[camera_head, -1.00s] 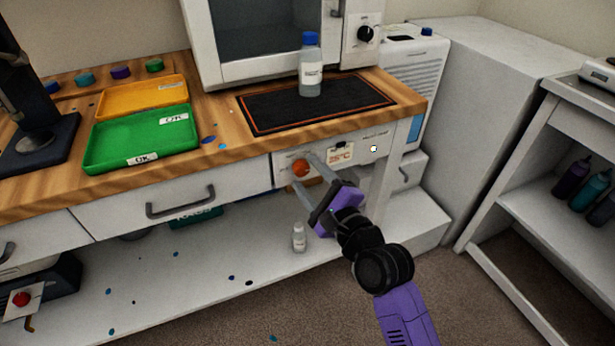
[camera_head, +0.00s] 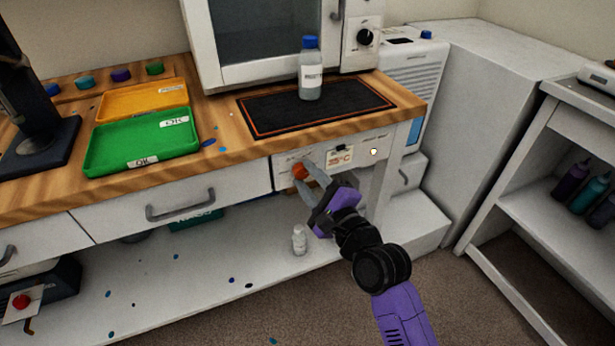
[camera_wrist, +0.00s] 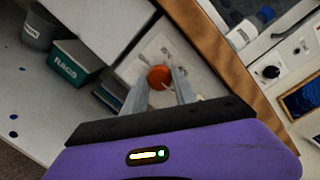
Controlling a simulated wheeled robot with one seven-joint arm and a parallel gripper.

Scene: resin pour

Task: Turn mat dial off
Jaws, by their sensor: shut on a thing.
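The mat dial is an orange-red round knob (camera_head: 299,170) on the white front panel (camera_head: 365,152) under the bench top. In the wrist view the dial (camera_wrist: 159,76) sits between the tips of my gripper's fingers. My gripper (camera_head: 306,172) is shut on the dial; the exact contact is small and partly hidden. A label reading 35°C (camera_head: 340,157) is on the panel right of the dial. The black heating mat (camera_head: 270,112) with an orange border lies on the bench above. A blue-capped bottle (camera_head: 311,75) stands upright on it.
A white drawer with a grey handle (camera_head: 180,204) is left of the panel. A small white bottle (camera_head: 299,240) stands on the lower shelf below my gripper. Green (camera_head: 95,158) and orange (camera_head: 143,99) trays sit on the bench. A shelf unit (camera_head: 530,215) stands at right.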

